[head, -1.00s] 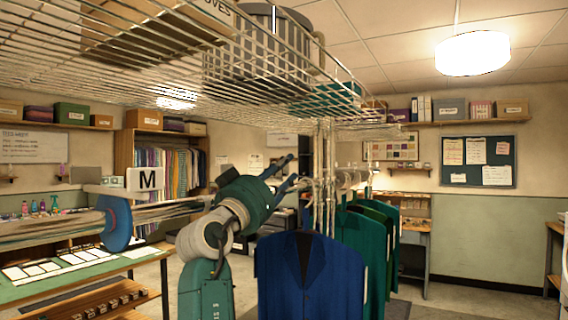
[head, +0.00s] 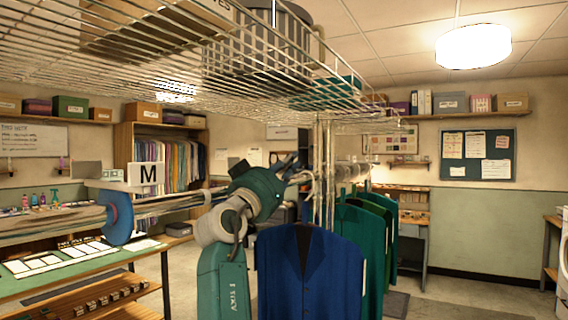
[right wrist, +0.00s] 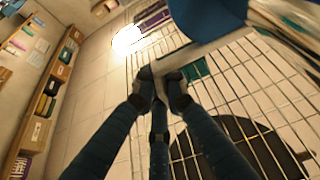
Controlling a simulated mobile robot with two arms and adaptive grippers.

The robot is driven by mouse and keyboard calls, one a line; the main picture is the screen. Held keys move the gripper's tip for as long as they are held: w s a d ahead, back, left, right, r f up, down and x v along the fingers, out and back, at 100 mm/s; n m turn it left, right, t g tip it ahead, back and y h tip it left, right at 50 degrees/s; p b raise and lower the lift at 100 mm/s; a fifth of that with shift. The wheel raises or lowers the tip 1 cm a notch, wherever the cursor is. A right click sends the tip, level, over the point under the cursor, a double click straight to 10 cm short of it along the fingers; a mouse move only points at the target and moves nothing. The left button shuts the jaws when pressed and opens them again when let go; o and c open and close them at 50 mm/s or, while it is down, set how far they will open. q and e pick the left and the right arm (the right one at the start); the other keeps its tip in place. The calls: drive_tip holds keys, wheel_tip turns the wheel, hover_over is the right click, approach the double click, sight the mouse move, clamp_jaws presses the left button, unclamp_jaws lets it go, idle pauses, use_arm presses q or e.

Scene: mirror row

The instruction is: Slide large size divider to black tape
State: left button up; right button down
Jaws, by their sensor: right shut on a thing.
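My right gripper (head: 290,168) is at the garment rail, just left of the wire rack's uprights and above the blue jacket. In the right wrist view its fingers (right wrist: 162,86) are closed together on a white plate-like piece (right wrist: 205,52), beside a rounded blue part (right wrist: 208,14). This matches the look of a size divider, but its letter does not show. I cannot make out black tape. My left gripper is not in view.
A blue jacket (head: 308,275) and several green jackets (head: 375,235) hang close to my right arm. A wire rack (head: 215,55) with boxes hangs overhead. A green-topped table (head: 135,255) stands at the left. The floor at the right is mostly clear.

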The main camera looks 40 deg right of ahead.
drive_tip(key=w+d, duration=0.2)
drive_tip(key=d, duration=0.3)
drive_tip(key=shift+w+d, duration=0.2)
drive_tip(key=shift+d, duration=0.2)
drive_tip(key=c, duration=1.8)
unclamp_jaws()
drive_tip(key=shift+o, duration=0.2)
drive_tip(key=v, duration=1.2)
